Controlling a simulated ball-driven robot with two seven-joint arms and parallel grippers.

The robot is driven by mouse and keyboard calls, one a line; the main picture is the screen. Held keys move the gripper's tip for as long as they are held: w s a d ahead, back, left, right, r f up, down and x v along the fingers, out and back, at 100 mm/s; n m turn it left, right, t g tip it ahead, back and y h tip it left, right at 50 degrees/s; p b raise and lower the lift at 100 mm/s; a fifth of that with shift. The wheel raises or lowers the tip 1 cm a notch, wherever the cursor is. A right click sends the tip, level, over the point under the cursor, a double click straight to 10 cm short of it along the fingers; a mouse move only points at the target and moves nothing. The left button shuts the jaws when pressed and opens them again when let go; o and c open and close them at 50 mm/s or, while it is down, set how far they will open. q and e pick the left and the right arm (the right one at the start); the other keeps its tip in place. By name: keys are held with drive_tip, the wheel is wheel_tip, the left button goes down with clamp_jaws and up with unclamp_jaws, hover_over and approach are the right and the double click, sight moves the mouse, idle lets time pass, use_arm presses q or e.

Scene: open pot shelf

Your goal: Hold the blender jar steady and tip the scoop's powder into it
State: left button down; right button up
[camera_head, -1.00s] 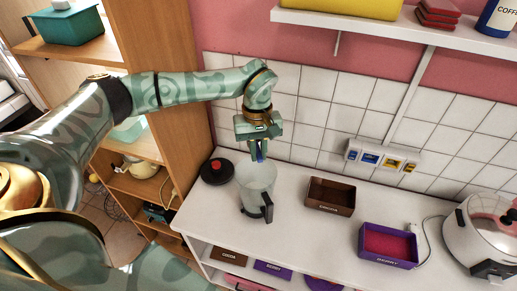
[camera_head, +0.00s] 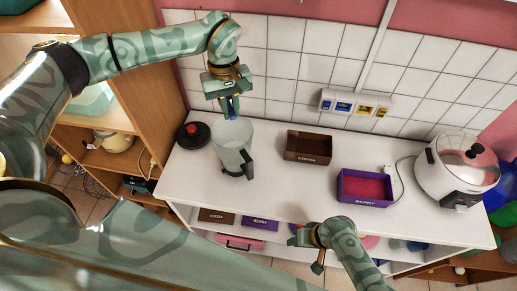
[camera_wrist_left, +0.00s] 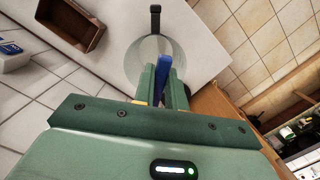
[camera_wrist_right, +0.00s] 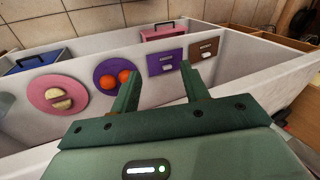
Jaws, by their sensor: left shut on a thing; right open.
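The clear blender jar (camera_head: 231,152) stands upright on the white counter, its dark handle (camera_head: 249,166) toward the front right. My left gripper (camera_head: 231,104) is above the jar's back rim, shut on a blue piece that looks like the scoop's handle (camera_wrist_left: 162,75). In the left wrist view this piece overlaps the jar's mouth (camera_wrist_left: 150,50); whether it touches the jar is unclear. The scoop's bowl and any powder in it cannot be made out. My right gripper (camera_head: 304,248) is open and empty at the counter's front edge; its fingers also show in the right wrist view (camera_wrist_right: 158,76).
A black lid (camera_head: 193,135) lies left of the jar. A brown cocoa box (camera_head: 309,158) and a purple berry box with red contents (camera_head: 364,200) stand to the right. A white cooker (camera_head: 455,170) is at far right. Clear counter lies between jar and boxes.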

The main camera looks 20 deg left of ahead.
drive_tip(key=w+a+r+n+t, duration=0.1)
drive_tip(key=w+a+r, duration=0.35)
drive_tip(key=r, duration=0.25)
drive_tip(key=w+a+r+n, duration=0.2)
drive_tip(key=w+a+r, duration=0.1)
drive_tip(key=a+r, duration=0.4)
drive_tip(key=n+t, duration=0.2)
drive_tip(key=n, duration=0.1)
approach(251, 162)
drive_tip(key=x, duration=1)
drive_tip(key=shift+f, duration=0.1)
drive_tip(key=shift+h, duration=0.3)
clamp_jaws()
use_arm(q)
drive_tip(key=shift+r, duration=0.15)
